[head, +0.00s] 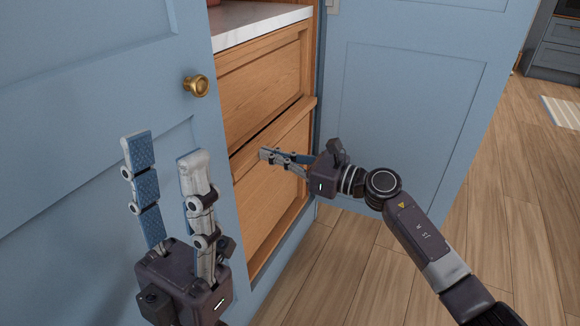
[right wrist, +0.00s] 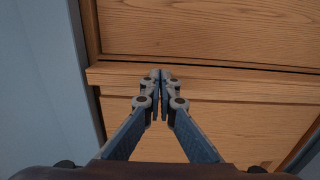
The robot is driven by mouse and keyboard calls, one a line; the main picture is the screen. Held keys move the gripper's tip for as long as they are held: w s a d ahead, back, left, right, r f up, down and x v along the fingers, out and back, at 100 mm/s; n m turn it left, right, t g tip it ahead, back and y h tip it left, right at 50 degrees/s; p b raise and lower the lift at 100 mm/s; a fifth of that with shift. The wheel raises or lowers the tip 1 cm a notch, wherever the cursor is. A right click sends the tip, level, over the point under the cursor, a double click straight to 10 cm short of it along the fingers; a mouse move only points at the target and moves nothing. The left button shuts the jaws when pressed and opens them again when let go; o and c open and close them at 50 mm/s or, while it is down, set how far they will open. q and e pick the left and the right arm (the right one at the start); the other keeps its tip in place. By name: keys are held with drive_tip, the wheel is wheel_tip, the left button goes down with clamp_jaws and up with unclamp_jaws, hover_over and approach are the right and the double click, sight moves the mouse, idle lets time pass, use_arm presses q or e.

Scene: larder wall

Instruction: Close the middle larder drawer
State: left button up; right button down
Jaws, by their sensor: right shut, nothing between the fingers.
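The larder has wooden drawer fronts between blue doors. The drawer below the top one, which I take as the middle drawer (head: 268,207), stands slightly proud of the front above, with its top edge showing as a ledge. It also shows in the right wrist view (right wrist: 235,118). My right gripper (head: 264,155) is shut and empty, its fingertips in front of this drawer near its top edge. In the right wrist view the closed fingertips (right wrist: 160,75) overlap the ledge; I cannot tell whether they touch. My left gripper (head: 160,146) is open and empty, in front of the left door.
The top drawer (head: 262,85) looks shut under a pale worktop (head: 255,20). The left blue door (head: 90,100) with a brass knob (head: 196,86) is close to my left gripper. The right blue door (head: 410,110) stands open behind my right arm. Wooden floor (head: 510,200) is clear at right.

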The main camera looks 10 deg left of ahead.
sight(257, 148)
drive_tip(key=b+x, duration=0.1)
drive_tip(key=x, duration=0.3)
drive_tip(key=shift+r, duration=0.1)
drive_tip(key=shift+a+r, duration=0.1)
idle(0.3)
